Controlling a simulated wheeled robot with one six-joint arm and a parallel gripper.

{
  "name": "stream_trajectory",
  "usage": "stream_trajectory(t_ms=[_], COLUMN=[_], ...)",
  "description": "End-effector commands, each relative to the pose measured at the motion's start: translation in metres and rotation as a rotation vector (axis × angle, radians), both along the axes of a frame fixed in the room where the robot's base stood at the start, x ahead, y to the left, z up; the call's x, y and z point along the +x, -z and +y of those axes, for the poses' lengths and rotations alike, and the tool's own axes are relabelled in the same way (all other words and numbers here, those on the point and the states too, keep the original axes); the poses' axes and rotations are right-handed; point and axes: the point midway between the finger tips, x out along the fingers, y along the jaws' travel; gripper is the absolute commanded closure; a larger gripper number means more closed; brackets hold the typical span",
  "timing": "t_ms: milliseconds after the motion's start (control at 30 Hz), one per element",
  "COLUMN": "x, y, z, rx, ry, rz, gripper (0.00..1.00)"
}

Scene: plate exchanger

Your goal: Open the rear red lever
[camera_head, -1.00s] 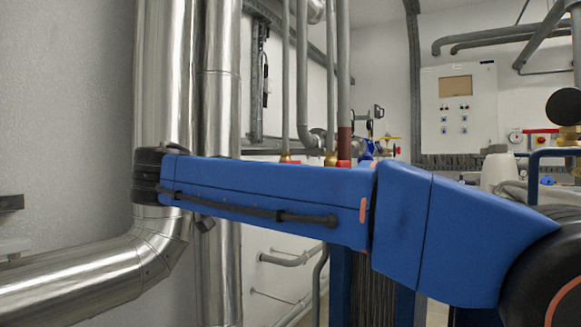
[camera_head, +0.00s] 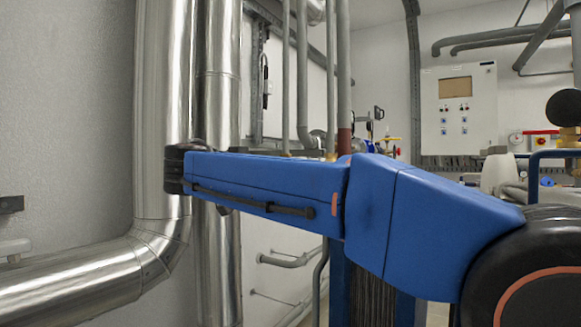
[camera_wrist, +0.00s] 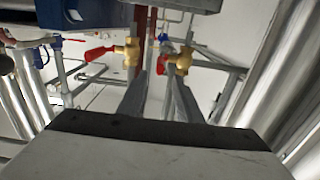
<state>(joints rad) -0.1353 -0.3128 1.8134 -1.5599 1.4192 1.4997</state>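Two brass valves with red levers show in the wrist view. The left valve (camera_wrist: 131,52) has its red lever (camera_wrist: 99,53) pointing left. The right valve (camera_wrist: 183,61) has its red lever (camera_wrist: 163,63) on its left side. I cannot tell for sure which is the rear one. My gripper (camera_wrist: 158,82) is open and empty, its two grey fingers apart and pointing toward the valves, with the right lever seen just beyond the gap. In the head view my blue arm hides the gripper and most of the valves; a bit of brass (camera_head: 331,156) shows above it.
Shiny thick pipes (camera_head: 163,100) stand at the left, close to my wrist. Thin grey vertical pipes (camera_head: 303,75) run behind the arm. A blue block (camera_wrist: 85,15) sits above the valves in the wrist view. A control panel (camera_head: 459,108) hangs on the back wall.

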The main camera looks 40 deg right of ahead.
Motion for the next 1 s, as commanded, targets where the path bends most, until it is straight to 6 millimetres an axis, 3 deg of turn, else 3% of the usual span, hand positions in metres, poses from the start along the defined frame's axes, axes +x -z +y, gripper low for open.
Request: stream_trajectory(t_ms=[700, 1000], x=[0.022, 0.028], y=[0.0, 0.0], z=[-0.077, -0.097], rx=[0.0, 0.0], ry=[0.003, 0.0], rz=[0.0, 0.0], gripper=[0.68, 0.68])
